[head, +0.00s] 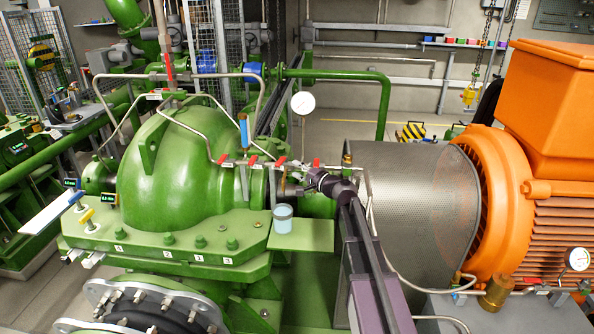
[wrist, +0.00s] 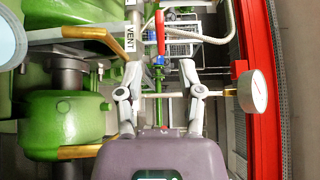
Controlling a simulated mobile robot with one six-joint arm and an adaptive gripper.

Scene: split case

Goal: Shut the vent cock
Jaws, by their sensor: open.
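A red lever handle (wrist: 160,33) stands beside a white label reading VENT (wrist: 131,32) at the top of the wrist view. It lies along the picture's vertical, next to grey pipework. My gripper (wrist: 161,70) is open, its two grey fingers spread left and right below the handle; nothing is held between them. In the head view my gripper (head: 312,178) is beside a row of red-handled cocks on the pipe over the green casing. Which of these is the vent cock cannot be read there, and my gripper partly covers the area.
Thin pipes cross close to my gripper. A white dial gauge (wrist: 254,92) is right of the fingers; one also shows in the head view (head: 302,103). A cup (head: 282,218) stands on a green ledge (head: 305,236). A perforated guard (head: 410,200) and orange motor (head: 545,130) fill the right.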

